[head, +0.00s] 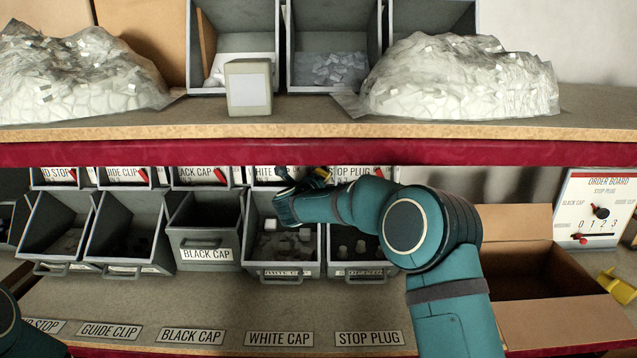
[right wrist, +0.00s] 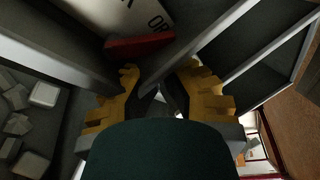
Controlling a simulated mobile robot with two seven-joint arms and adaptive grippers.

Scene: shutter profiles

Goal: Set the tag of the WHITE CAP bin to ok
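The WHITE CAP bin (head: 284,256) is a grey open bin with a few white pieces in it, in the row under the shelf. Its header plate (head: 272,174) is above it, partly covered by my right gripper (head: 305,178). The plate's red tag cannot be made out in the head view. My left gripper is out of view.
The BLACK CAP bin (head: 205,240) is left of it and the STOP PLUG bin (head: 357,266), partly behind my right arm, is to the right. The shelf's red edge (head: 300,153) overhangs the header plates. An open cardboard box (head: 540,310) and an order board (head: 597,215) stand at right.

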